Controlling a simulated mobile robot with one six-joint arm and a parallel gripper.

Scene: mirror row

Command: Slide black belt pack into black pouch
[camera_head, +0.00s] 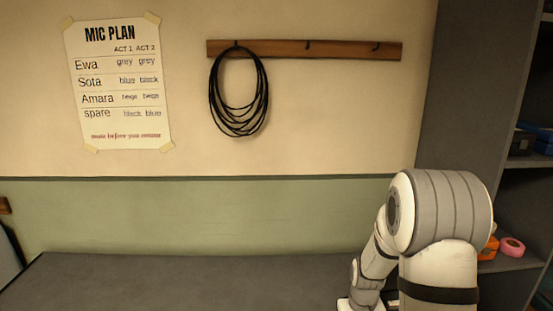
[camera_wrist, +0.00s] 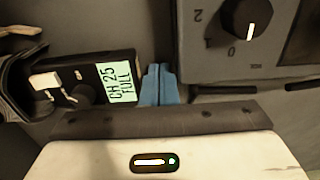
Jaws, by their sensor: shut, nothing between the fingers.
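In the wrist view, a black belt pack (camera_wrist: 82,72) lies at left, with a lit green screen reading "CH 25 FULL" at its right end and a pale switch on it. A dark, curved, pouch-like thing (camera_wrist: 14,75) is at the pack's left end; I cannot tell whether the pack is inside it or only beside it. My gripper (camera_wrist: 158,70) has blue fingers, shut and empty, just right of the screen. Whether they touch the pack is unclear. The head view shows my arm, but neither the pack nor the pouch can be made out there.
A grey device with a numbered knob (camera_wrist: 241,25) stands close right of my fingers. In the head view, a grey counter (camera_head: 180,285) looks bare at left. A shelf unit (camera_head: 470,85) with orange and pink items is at right. Coiled cable (camera_head: 240,125) hangs above.

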